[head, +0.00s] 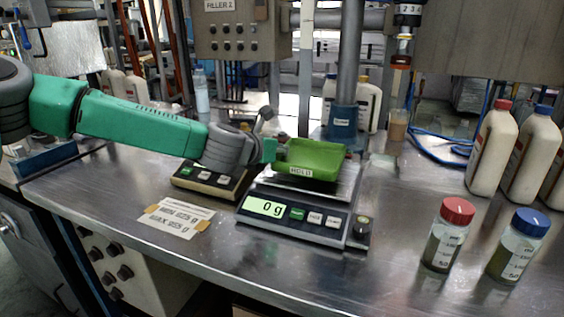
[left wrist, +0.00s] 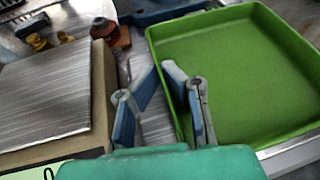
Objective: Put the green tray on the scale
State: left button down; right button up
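The green tray (head: 312,158) is over the plate of the silver scale (head: 300,215), whose display reads 0 g. I cannot tell whether the tray touches the plate. My left gripper (head: 271,150) is at the tray's left side. In the left wrist view, the tray (left wrist: 235,75) is empty, and the fingertips of my left gripper (left wrist: 161,68) close in from either side of its left rim, shut on it. The silver scale (left wrist: 290,155) shows only as an edge below the tray there. My right gripper is not in view.
A smaller tan scale (head: 205,182) stands left of the silver scale; its plate (left wrist: 45,95) fills the left of the wrist view. A paper label (head: 177,218) lies in front. Red-capped (head: 447,235) and blue-capped (head: 517,247) jars stand at right, with white bottles (head: 492,150) behind.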

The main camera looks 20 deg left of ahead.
pick_arm(q)
notch_tip(320, 180, down, 2)
jog(key=shift+w+f, duration=0.1)
jog(key=shift+f, duration=0.1)
jog(key=shift+d+r, duration=0.1)
jog(key=shift+r, duration=0.05)
jog(key=c, duration=1.7)
grip_release()
jog(key=shift+f+b, duration=0.2)
jog(key=shift+b, duration=0.1)
jog(key=shift+r, duration=0.2)
jog(key=p+v, duration=0.2)
jog(key=v, duration=0.8)
jog(key=shift+s+r, duration=0.15)
jog(key=shift+s, duration=0.15)
jog(key=shift+s+a+r, duration=0.15)
jog(key=shift+s+a, duration=0.1)
jog(key=shift+s, duration=0.4)
